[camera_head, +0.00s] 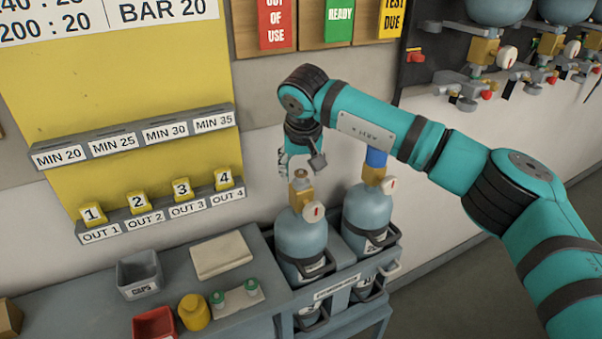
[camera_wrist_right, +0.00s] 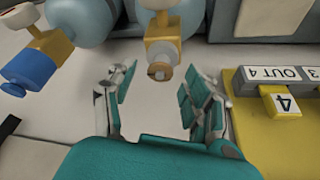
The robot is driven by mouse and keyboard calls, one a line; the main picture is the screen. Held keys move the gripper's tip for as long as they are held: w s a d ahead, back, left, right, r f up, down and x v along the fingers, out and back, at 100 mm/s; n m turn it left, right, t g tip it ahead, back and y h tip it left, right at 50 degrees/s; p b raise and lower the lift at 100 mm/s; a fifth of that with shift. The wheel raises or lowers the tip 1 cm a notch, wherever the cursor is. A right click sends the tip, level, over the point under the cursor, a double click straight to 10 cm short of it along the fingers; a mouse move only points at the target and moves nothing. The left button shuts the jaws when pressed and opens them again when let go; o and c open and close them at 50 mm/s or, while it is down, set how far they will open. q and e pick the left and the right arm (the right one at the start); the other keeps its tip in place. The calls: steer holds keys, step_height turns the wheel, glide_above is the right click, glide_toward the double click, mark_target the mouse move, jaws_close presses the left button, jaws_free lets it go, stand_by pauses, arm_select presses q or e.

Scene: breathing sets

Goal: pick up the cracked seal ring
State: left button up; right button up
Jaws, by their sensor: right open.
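A small brown ring (camera_wrist_right: 160,71), perhaps the seal ring, sits at the end of the brass valve (camera_wrist_right: 160,38) of a blue-grey cylinder; I cannot make out a crack. In the head view this cylinder (camera_head: 301,240) stands upright in the left place of a rack, its brass valve (camera_head: 301,192) on top. My right gripper (camera_head: 292,163) is just above that valve. In the wrist view my right gripper (camera_wrist_right: 158,88) is open and empty, its fingers spread either side of the ring's line and apart from it. My left gripper is not in view.
A second cylinder (camera_head: 368,217) with a blue-capped valve (camera_head: 376,158) stands close on the right in the rack (camera_head: 337,292). A grey bin (camera_head: 138,274), red bin (camera_head: 154,323) and yellow pot (camera_head: 194,312) stand on the bench. The yellow board (camera_head: 130,95) with numbered tags is behind.

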steer(key=shift+f, duration=0.2)
stand_by(0.3)
steer(key=c, duration=0.7)
steer(key=shift+r, duration=0.1)
